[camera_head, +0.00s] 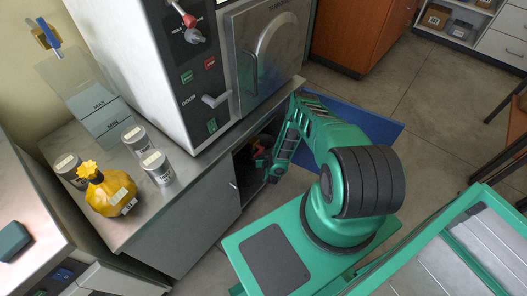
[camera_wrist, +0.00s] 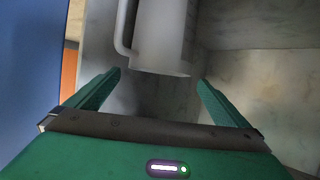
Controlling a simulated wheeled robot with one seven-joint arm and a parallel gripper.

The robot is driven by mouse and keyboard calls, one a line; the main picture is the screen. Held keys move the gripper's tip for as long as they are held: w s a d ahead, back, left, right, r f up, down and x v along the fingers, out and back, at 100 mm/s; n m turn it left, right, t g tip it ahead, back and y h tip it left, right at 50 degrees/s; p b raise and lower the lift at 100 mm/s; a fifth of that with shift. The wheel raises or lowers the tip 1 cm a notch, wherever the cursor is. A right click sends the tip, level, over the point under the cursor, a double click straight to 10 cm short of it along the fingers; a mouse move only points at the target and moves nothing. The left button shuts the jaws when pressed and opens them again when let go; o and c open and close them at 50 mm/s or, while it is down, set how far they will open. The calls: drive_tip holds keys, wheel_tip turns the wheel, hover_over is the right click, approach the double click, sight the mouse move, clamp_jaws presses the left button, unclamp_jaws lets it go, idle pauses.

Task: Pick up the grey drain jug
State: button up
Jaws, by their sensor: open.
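The grey drain jug (camera_wrist: 163,38) stands inside a cabinet in the wrist view, with its handle (camera_wrist: 122,30) on the left and markings on its right side. Its top is cut off by the frame edge. My gripper (camera_wrist: 160,80) is open and empty, its two fingers spread either side of the jug's lower part in the picture. The jug appears a little beyond the fingertips; I cannot tell the exact gap.
The open blue cabinet door (camera_head: 362,126) stands right of my arm, and shows at the left of the wrist view (camera_wrist: 25,65). Cabinet walls (camera_wrist: 265,85) are close on the right.

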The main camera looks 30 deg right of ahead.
sight(264, 144)
drive_tip(key=shift+x, duration=2.75)
drive_tip(key=shift+f, duration=0.1)
drive_tip(key=c, duration=1.1)
